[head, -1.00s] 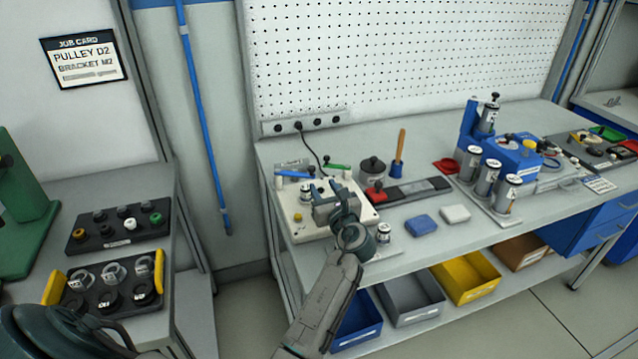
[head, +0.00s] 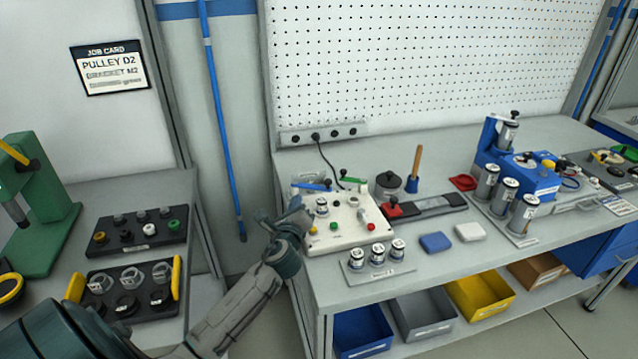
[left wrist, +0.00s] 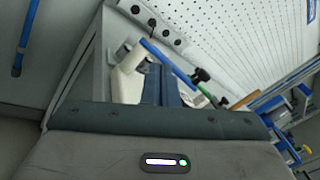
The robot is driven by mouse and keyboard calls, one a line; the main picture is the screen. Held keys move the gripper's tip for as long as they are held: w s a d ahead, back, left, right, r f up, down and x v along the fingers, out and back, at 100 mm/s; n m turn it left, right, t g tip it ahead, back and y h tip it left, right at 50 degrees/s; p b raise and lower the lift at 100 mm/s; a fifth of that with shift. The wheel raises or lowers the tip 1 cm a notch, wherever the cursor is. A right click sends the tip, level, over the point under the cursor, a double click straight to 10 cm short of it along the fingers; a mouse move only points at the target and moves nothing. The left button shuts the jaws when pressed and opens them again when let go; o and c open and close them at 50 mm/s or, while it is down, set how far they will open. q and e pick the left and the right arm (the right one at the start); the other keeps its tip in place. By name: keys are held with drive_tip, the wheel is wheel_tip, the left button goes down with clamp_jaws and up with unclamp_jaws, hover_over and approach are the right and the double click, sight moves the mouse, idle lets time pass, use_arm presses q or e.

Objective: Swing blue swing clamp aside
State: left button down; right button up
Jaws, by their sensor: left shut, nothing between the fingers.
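The blue swing clamp (head: 312,186) is a blue bar along the back left edge of the white fixture plate (head: 345,238). It also shows in the left wrist view (left wrist: 165,58), running diagonally beyond my fingers. A green clamp bar (head: 353,180) with a dark knob sits to its right. My left gripper (head: 298,210) is shut and empty at the fixture's left side, in front of the blue clamp. Whether it touches the clamp or plate cannot be told. The gripper hides part of the plate's left edge. My right gripper is not in view.
Small cylinders on a tray (head: 372,264) stand in front of the fixture. A dark lidded pot (head: 388,185) and a blue holder with a wooden handle (head: 412,184) stand to its right. A power strip (head: 320,133) is behind. A side bench (head: 112,210) lies left across a gap.

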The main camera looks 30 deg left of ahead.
use_arm(q)
drive_tip(key=s+a+r+n+t+h+p, duration=0.1)
drive_tip(key=s+a+r+h, duration=0.1)
drive_tip(key=s+r+h, duration=0.3)
drive_tip(key=n+g+h, duration=0.1)
drive_tip(key=n+h, duration=0.2)
drive_tip(key=h, duration=0.3)
approach(326, 182)
drive_tip(key=x, duration=0.6)
drive_tip(key=shift+w+b, duration=0.1)
drive_tip(key=shift+b, duration=0.2)
drive_tip(key=shift+w+f, duration=0.15)
drive_tip(key=shift+w, duration=0.15)
drive_tip(key=shift+d+y, duration=0.1)
drive_tip(key=shift+y, duration=0.2)
